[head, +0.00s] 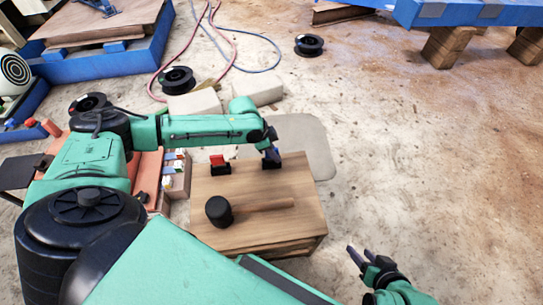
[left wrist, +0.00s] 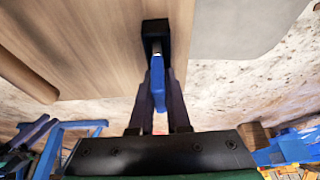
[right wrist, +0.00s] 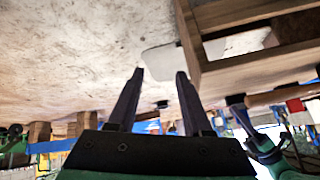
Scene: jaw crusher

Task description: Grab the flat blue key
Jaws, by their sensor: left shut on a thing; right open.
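The flat blue key (left wrist: 158,88) shows in the left wrist view between the two fingers of my left gripper (left wrist: 158,85), which is shut on it. The key's tip meets a small black block (left wrist: 156,36) on the wooden table top. In the head view the blue key (head: 275,154) is at the table's far right, mostly covered by my left gripper (head: 270,150). My right gripper (head: 360,260) is open and empty, off the table's right side; its spread fingers also show in the right wrist view (right wrist: 158,85).
An orange bench with small items (head: 178,175) adjoins on the left. Pale blocks (head: 195,104) stand behind. Floor to the right is clear.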

